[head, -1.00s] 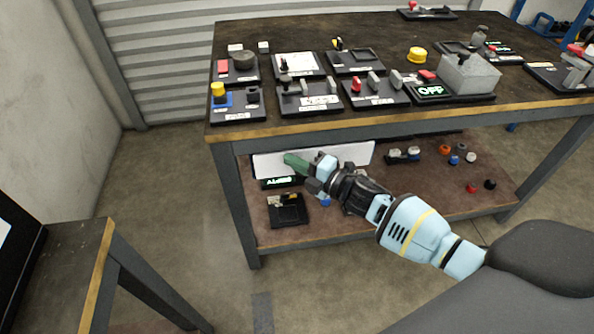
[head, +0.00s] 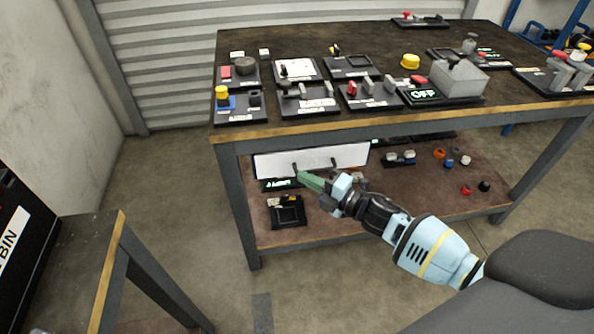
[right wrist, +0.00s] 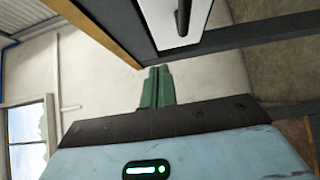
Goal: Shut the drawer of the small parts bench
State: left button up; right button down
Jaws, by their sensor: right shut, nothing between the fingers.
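The bench (head: 232,190) has a dark top with a wooden edge. Its drawer shows as a white front panel (head: 315,157) with a dark handle, just under the top's front rail. How far the drawer stands out is hard to tell. My right gripper (head: 303,178) is shut and empty, its green fingertips at the lower edge of the drawer front, near the handle; contact cannot be told. In the right wrist view the green fingers (right wrist: 157,88) are together, and part of the white front with its dark handle (right wrist: 183,18) shows above them. My left gripper is out of view.
Switches, buttons and a grey box (head: 462,79) cover the bench top. The lower shelf (head: 410,193) holds a black fixture (head: 287,212) and several small coloured knobs. Another table (head: 85,260) stands at the lower left. The floor between is clear.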

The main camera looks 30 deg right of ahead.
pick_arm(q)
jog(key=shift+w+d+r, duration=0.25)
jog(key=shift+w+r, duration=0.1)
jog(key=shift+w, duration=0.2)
pick_arm(e)
jog(key=v, duration=0.6)
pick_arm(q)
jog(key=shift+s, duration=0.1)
pick_arm(e)
jog(key=shift+s+d+f, duration=0.1)
jog(key=shift+s+d, duration=0.05)
